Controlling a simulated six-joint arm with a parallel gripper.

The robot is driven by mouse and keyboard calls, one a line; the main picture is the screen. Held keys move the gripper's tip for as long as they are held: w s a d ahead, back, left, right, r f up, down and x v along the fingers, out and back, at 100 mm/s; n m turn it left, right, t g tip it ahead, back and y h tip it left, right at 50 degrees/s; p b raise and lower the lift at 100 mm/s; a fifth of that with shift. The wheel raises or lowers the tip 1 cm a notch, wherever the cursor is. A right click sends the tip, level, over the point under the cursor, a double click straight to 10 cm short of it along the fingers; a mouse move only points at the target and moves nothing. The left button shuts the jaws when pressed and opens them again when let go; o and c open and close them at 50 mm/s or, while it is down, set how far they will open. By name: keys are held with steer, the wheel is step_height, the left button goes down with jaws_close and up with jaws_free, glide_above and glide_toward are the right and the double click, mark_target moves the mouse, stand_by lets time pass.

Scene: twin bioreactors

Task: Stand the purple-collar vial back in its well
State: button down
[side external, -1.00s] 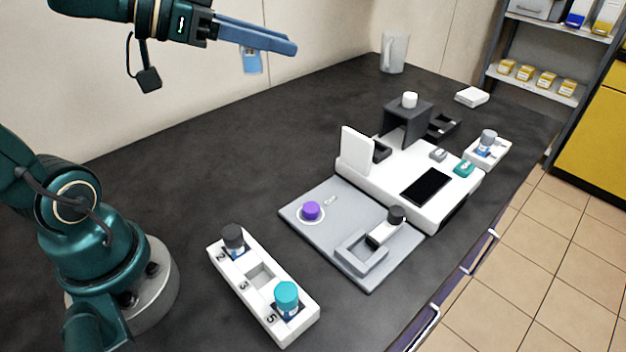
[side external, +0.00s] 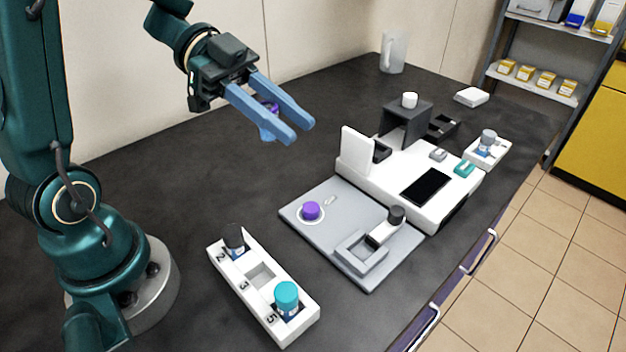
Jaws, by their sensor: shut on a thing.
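My gripper (side external: 284,129) is high over the table, left of the grey plate, its blue fingers pointing down and right. It is shut on the purple-collar vial (side external: 267,104), of which only a little purple shows between the fingers. The white rack (side external: 232,281) stands on the table in front of my base. Its middle well (side external: 261,276), by the number 3, is empty. A dark-capped vial (side external: 234,240) stands in the well by the 2. A teal-capped vial (side external: 287,300) stands in the well by the 5.
A grey plate (side external: 330,240) with a purple knob (side external: 311,210) and a dark-capped piece (side external: 396,216) lies right of the rack. A white device (side external: 460,195) with a dark screen stands behind it. A jug (side external: 393,52) is far back. The left table area is clear.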

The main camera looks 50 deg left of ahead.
steer(key=s+d+f+m+g+y, duration=0.2)
steer(key=s+d+f+m+g, duration=0.2)
steer(key=s+f+m+g, duration=0.45)
steer(key=m+g+y, duration=0.3)
steer(key=m+g, duration=0.2)
glide_above(254, 292)
steer(key=shift+f, duration=0.95)
steer(key=shift+n, duration=0.25)
steer(key=shift+f, duration=3.3)
